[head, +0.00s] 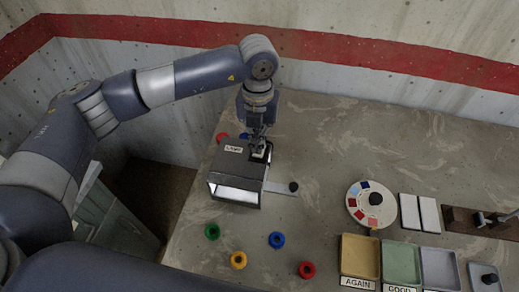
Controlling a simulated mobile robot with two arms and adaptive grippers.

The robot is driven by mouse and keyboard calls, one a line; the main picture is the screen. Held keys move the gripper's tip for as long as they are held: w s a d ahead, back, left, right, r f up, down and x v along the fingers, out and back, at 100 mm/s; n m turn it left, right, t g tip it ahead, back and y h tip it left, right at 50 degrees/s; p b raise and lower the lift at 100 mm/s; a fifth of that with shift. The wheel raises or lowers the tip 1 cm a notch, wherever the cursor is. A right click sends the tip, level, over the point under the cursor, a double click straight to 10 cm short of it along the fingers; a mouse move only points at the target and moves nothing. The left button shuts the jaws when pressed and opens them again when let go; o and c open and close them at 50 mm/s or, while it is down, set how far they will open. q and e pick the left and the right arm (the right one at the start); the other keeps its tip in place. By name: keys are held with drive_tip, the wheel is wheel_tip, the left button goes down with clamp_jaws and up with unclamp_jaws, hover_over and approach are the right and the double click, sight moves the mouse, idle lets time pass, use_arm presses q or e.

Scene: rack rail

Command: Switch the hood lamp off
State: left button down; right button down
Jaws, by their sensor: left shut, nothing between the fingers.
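The hood (238,172) is a dark grey box on the table with a small sign reading LAMP (233,149) on its top. Its front opening (234,194) shows bright white inside. My left gripper (259,149) is shut and empty, pointing down at the back right corner of the hood's top. A small black and pale part, perhaps the switch, sits right under the fingertips. The fingers partly hide it, so I cannot tell its position or whether they touch it. My right gripper is not in view.
A pale slide with a black knob (293,187) sticks out at the hood's right. Several coloured rings, such as a green one (212,231) and a red one (306,269), lie around. A colour disc (369,204) and labelled trays (358,237) stand right. The back right table is clear.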

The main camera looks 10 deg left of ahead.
use_arm(q)
drive_tip(key=shift+f+b, duration=1.4)
drive_tip(key=shift+f, duration=0.1)
idle(0.5)
drive_tip(key=shift+s, duration=0.1)
drive_tip(key=shift+r+p, duration=0.5)
drive_tip(key=shift+r, duration=0.3)
drive_tip(key=shift+r+p, duration=1.1)
drive_tip(key=shift+r, duration=1.65)
